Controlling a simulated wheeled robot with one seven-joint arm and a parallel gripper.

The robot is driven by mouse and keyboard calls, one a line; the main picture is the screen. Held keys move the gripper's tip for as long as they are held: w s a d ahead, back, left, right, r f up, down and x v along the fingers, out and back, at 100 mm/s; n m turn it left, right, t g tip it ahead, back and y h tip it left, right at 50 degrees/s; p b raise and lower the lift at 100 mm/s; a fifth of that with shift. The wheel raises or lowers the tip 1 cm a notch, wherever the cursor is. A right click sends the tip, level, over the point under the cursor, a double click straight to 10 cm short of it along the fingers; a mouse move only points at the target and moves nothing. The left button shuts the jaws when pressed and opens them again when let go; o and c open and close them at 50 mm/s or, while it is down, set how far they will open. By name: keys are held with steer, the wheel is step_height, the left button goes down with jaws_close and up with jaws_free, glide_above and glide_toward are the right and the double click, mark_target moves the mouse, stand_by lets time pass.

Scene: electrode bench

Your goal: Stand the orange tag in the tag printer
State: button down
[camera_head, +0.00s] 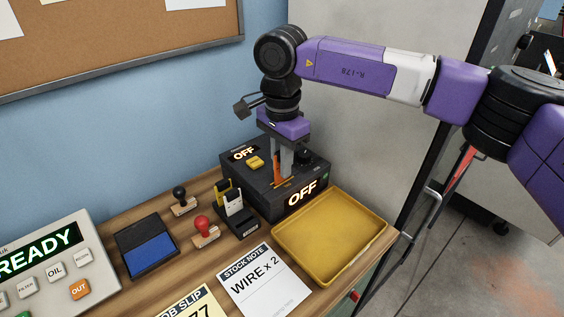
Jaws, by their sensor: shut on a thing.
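The tag printer (262,196) is a dark box at the back right of the bench, with two displays that read OFF and a yellow button on top. My gripper (283,172) points down over the printer's top and is shut on the orange tag (278,170). The tag stands upright between the fingers, partly hidden by them. Its lower end is at a yellow-marked slot (285,184) in the printer's top. I cannot tell how deep in the slot it sits.
A black rack (243,226) with a yellow and a white tag stands left of the printer. A yellow tray (330,236) lies in front. Two stamps, a blue ink pad (150,249), paper notes and a control panel reading READY (45,262) fill the left.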

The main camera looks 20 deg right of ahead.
steer(key=shift+f+b, duration=0.65)
steer(key=shift+f, duration=0.55)
steer(key=c, duration=1.3)
jaws_free()
steer(key=shift+c, duration=0.2)
steer(key=shift+r+b, duration=0.35)
steer(key=shift+r, duration=3.6)
